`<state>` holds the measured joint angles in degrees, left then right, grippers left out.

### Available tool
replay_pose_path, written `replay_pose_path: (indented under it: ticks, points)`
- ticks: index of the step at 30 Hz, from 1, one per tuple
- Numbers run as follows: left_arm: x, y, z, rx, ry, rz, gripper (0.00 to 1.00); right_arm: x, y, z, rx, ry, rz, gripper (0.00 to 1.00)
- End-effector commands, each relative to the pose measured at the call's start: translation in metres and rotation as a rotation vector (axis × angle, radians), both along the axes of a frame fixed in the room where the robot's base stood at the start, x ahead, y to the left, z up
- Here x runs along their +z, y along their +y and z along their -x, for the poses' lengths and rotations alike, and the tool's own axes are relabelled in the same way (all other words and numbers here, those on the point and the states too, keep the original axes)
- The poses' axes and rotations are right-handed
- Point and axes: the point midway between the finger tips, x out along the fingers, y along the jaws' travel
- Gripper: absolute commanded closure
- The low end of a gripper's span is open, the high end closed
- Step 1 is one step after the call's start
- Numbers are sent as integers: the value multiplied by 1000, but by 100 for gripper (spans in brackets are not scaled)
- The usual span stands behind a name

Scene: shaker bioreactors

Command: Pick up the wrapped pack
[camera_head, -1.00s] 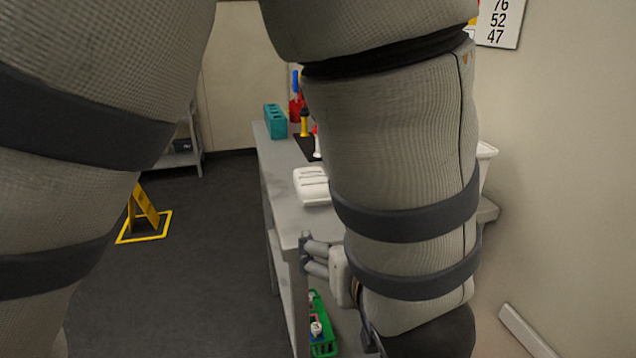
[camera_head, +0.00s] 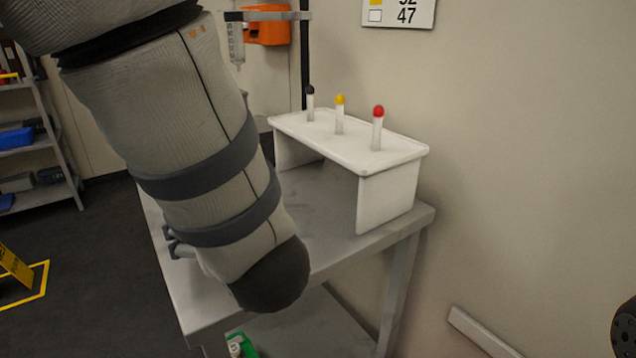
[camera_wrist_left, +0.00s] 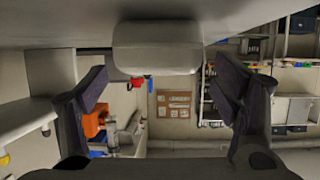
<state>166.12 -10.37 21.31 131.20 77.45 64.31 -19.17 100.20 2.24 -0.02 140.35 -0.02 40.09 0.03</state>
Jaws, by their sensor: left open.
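The wrapped pack (camera_wrist_left: 155,58) shows in the left wrist view as a pale, rounded block. That view looks upside down, so the pack rests on the grey tabletop (camera_wrist_left: 240,12) along the picture's upper edge. My left gripper (camera_wrist_left: 162,88) is open, with one dark finger on each side of the pack and a gap to each. In the head view, my left arm covers the pack, and only a bit of the left gripper (camera_head: 172,243) shows at the table's left edge.
A white raised rack (camera_head: 392,195) with black-, yellow- and red-capped tubes stands on the grey table (camera_head: 325,240), right of my left arm. An orange box (camera_head: 268,33) is behind. A green item (camera_head: 242,345) is on the lower shelf. A wall closes off the right.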

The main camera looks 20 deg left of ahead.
Motion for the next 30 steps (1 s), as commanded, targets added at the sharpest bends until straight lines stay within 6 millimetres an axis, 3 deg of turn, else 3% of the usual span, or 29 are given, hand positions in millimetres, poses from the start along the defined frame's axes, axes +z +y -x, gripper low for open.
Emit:
replay_pose_path:
  ticks: [6,13,14,21,30]
  points:
    - [-15,25,-27,1,7,0,18,-12,0,11,1,38,0,60]
    - [-12,28,-29,1,2,0,18,-11,0,11,1,36,0,60]
    - [-12,28,-29,0,2,-1,21,-11,0,10,1,36,0,60]
    - [-13,28,-29,0,3,0,71,-11,0,10,1,36,0,60]
    - [-9,27,-29,1,2,1,71,-10,0,9,1,32,0,60]
